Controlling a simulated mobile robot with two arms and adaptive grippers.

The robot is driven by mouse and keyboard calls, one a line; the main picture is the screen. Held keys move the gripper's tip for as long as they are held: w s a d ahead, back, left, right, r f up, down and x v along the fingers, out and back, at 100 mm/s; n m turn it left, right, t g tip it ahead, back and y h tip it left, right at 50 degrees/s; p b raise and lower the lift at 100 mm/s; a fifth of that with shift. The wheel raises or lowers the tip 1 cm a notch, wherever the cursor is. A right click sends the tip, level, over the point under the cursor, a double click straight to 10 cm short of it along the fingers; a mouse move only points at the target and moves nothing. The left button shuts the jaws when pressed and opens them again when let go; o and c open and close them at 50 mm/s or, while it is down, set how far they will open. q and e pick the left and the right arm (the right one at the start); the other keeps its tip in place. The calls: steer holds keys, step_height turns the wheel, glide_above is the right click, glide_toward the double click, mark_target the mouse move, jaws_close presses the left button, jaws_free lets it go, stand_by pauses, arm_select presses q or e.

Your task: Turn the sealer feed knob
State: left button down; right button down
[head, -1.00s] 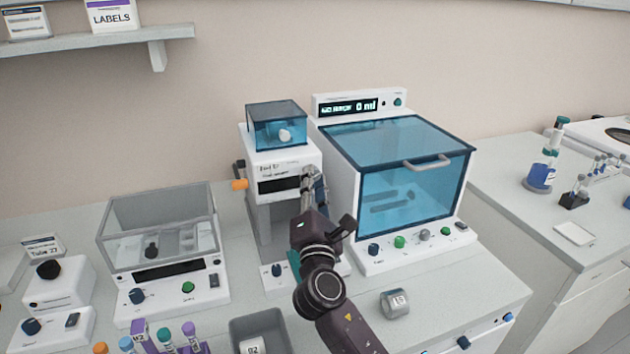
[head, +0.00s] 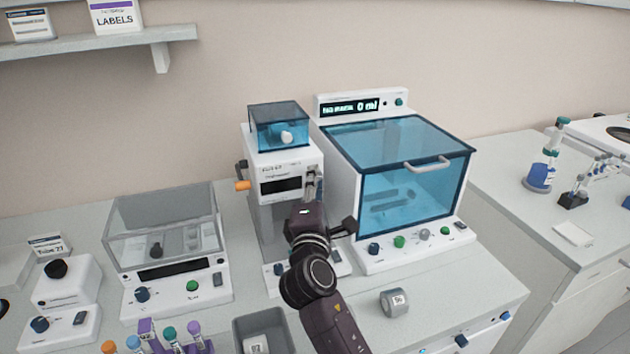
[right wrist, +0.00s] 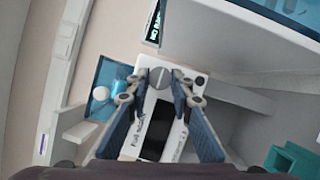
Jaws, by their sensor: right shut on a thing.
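The sealer (head: 282,160) is a white upright machine with a blue clear box on top and a dark display on its front. A round grey knob (right wrist: 158,77) shows beside this display in the right wrist view; I take it as the feed knob. My right gripper (right wrist: 161,80) has its fingertips on either side of the knob and is shut on it. In the head view, my right gripper (head: 312,176) is at the upper right of the sealer's front, and its fingers hide the knob there. My left gripper is not in view.
A blue-lidded cabinet (head: 415,180) stands close on the right of the sealer. A grey clear-covered device (head: 165,235) stands left. A grey roll (head: 394,303) lies on the counter, near a grey bin (head: 264,331) and capped tubes (head: 168,334).

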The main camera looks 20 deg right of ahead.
steer(key=shift+f, duration=0.1)
steer(key=c, duration=1.7)
jaws_free()
steer(key=v, duration=1.2)
steer(key=shift+s, duration=0.1)
